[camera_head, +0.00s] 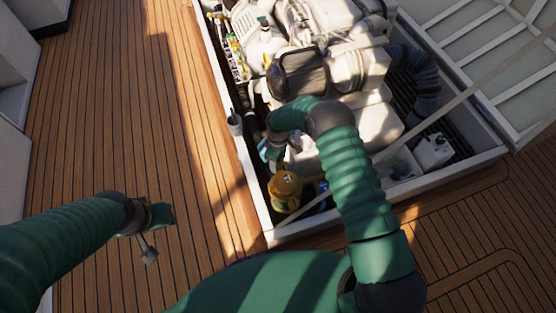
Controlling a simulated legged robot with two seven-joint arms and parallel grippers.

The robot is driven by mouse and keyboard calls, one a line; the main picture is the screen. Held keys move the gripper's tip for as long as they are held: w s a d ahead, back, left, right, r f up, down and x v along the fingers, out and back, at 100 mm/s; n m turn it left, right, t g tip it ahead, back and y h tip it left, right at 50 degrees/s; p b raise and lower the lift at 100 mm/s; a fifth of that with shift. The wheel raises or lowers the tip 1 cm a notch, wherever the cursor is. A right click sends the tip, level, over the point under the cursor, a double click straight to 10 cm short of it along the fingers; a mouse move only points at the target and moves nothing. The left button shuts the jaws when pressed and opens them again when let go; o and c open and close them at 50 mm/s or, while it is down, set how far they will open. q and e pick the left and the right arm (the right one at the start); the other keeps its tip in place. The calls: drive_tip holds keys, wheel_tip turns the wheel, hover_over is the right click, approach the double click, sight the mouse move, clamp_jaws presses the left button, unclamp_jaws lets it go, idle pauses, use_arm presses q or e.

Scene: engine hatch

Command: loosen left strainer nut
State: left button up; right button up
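A round brass-yellow fitting (285,190), which looks like a strainer, stands in the near left corner of the hatch. A small piece shows on its top, too small to tell as a nut. My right arm reaches over the hatch and bends down. My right gripper (272,150) is just behind the brass fitting, beside a small light-blue part (263,149). Its fingers are too small and shaded to tell open from shut. My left gripper (155,222) is over the deck, left of the hatch. A short grey metal piece (148,250) sticks out below it; I cannot tell whether it is held.
The white hatch rim (254,193) surrounds the engine (352,65). A grey cup-like part (235,124) sits at the left rim. A white box (433,150) lies at the right. The wooden deck (110,110) on the left is clear.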

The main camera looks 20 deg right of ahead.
wheel_tip(320, 180, up, 17)
drive_tip(key=p, duration=0.6)
drive_tip(key=shift+f, duration=0.15)
